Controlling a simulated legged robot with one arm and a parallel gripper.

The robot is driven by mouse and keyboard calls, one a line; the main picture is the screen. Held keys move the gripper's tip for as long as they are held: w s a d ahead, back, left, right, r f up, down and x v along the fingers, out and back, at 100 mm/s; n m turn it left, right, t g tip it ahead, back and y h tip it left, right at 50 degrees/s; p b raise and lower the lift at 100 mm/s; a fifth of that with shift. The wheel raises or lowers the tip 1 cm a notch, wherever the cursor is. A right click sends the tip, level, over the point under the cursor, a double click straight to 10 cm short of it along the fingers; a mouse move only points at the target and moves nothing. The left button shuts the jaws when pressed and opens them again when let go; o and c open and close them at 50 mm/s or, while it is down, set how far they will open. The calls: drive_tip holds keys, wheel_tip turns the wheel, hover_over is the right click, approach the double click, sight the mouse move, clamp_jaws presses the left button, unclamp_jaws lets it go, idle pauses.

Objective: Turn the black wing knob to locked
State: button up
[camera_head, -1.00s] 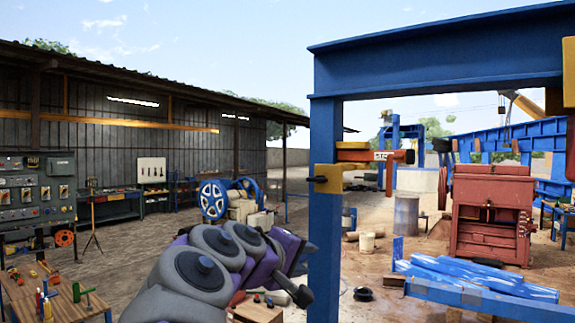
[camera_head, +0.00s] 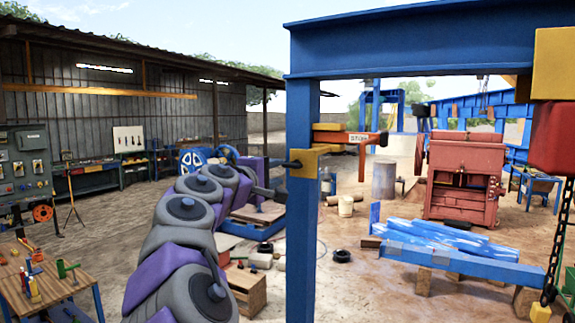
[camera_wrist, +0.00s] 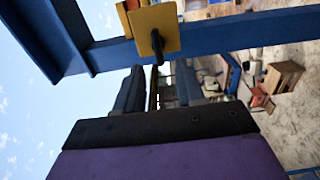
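The black wing knob (camera_head: 292,164) sticks out to the left from a yellow block (camera_head: 304,162) on the blue post. In the wrist view the dark knob (camera_wrist: 157,46) stands out from the yellow plate (camera_wrist: 154,30), turned sideways in the picture. My gripper (camera_wrist: 159,72) is open, with its two dark fingers apart and the knob ahead near the gap between them. I cannot tell whether a finger touches it. In the head view my gripper (camera_head: 277,191) is just left of the post, slightly below the knob.
The blue post (camera_head: 302,240) and overhead beam (camera_head: 420,45) stand close by. An orange bar (camera_head: 350,138) with lettering extends right from the post. A red block (camera_head: 553,138) and chain hang at right. A wooden bench (camera_head: 60,285) with tools is at lower left.

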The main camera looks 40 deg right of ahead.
sight(290, 167)
drive_tip(key=p+x, duration=0.1)
drive_tip(key=x, duration=0.6)
drive_tip(key=shift+w+a+r, duration=0.1)
drive_tip(key=shift+d, duration=0.2)
drive_tip(key=shift+d, duration=0.1)
drive_tip(key=shift+c, duration=0.2)
drive_tip(key=shift+d, duration=0.15)
drive_tip(key=c, duration=0.3)
clamp_jaws()
